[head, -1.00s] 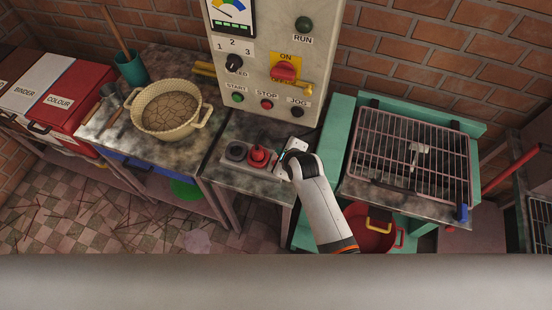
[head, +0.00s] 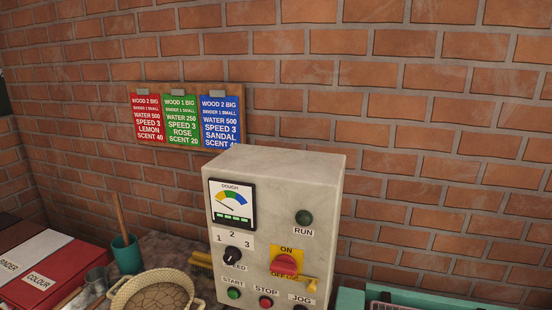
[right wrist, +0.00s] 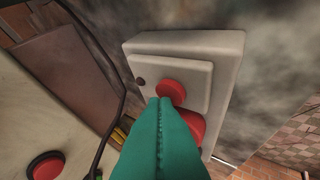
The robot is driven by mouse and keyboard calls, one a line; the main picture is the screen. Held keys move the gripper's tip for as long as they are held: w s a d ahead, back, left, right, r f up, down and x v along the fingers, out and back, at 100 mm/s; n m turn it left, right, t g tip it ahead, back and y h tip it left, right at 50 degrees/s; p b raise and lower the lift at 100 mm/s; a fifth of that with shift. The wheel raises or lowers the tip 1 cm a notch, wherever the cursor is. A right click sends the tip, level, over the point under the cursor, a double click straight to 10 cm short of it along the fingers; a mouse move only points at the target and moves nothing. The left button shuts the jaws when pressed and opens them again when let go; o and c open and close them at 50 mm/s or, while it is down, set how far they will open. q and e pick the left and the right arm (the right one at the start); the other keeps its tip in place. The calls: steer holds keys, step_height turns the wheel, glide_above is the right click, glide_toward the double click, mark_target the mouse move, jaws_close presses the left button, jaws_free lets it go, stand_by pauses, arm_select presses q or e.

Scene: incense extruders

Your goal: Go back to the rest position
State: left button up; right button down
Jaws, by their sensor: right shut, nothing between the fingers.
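My right gripper (right wrist: 159,101) shows in the right wrist view as two teal fingers pressed together, with nothing between them. Its tips overlap a red button (right wrist: 171,91) on a pale box (right wrist: 215,62); I cannot tell whether they touch it. A second red part (right wrist: 192,124) is partly hidden behind the fingers. Neither gripper is in the head view, and my left gripper is not seen anywhere.
The control cabinet (head: 270,185) stands in the middle of the head view, with a red switch (head: 285,265) on its front. Recipe cards (head: 181,121) hang on the brick wall. A basin (head: 155,292) and a teal cup (head: 126,254) stand at left. A dark cable (right wrist: 112,75) runs near my right fingers.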

steer(key=shift+r+p, duration=0.95)
steer(key=shift+p, duration=0.05)
steer(key=s+d+r+n+g+h, duration=0.2)
steer(key=s+d+r+n, duration=0.3)
steer(key=s+d+n, duration=0.65)
steer(key=s+d+r+n+g+h, duration=0.2)
steer(key=s+d+r+n+g, duration=0.15)
steer(key=s+d+n, duration=0.8)
steer(key=s+a+f+n+b, duration=0.1)
steer(key=s+f+b, duration=0.1)
steer(key=f, duration=1.2)
steer(key=s+a+f+b, duration=0.2)
steer(key=f+b, duration=0.1)
steer(key=f, duration=1.2)
steer(key=s+d+f+g+b, duration=0.2)
steer(key=s+d+f+b, duration=0.1)
steer(key=s+f, duration=1.4)
step_height(320, 180, down, 4)
steer(key=shift+s+r+n, duration=0.1)
steer(key=shift+s+n, duration=0.05)
steer(key=shift+n, duration=0.15)
steer(key=shift+d, duration=0.15)
